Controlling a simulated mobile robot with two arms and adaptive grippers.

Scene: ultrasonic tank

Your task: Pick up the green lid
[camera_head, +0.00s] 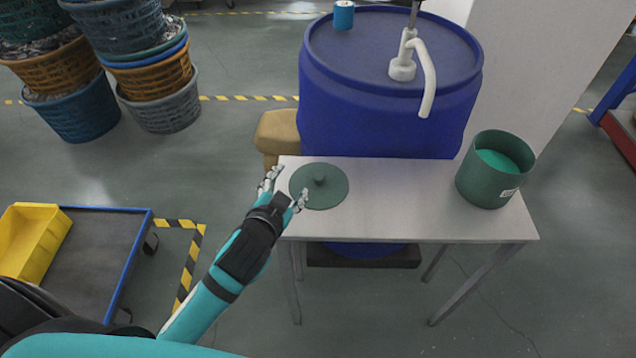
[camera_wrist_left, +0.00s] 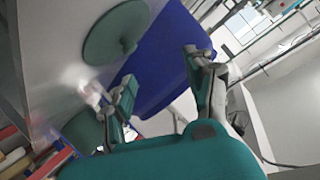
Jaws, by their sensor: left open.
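The green lid (camera_head: 327,192) is a flat disc with a small knob on top. It lies on the left part of the light table in the head view. It also shows in the left wrist view (camera_wrist_left: 105,35), at the upper left beyond the fingers. My left gripper (camera_head: 285,187) is open, with its fingers at the lid's left side and front edge; I cannot tell whether they touch it. Nothing is between the fingers in the left wrist view (camera_wrist_left: 165,85). My right gripper is not in view.
A green open container (camera_head: 477,186) stands at the table's right end. A large blue barrel (camera_head: 380,110) with a white pump (camera_head: 403,66) stands behind the table (camera_head: 400,210). The table's middle is clear. A cart with a yellow bin (camera_head: 32,240) is at left, below stacked baskets (camera_head: 165,108).

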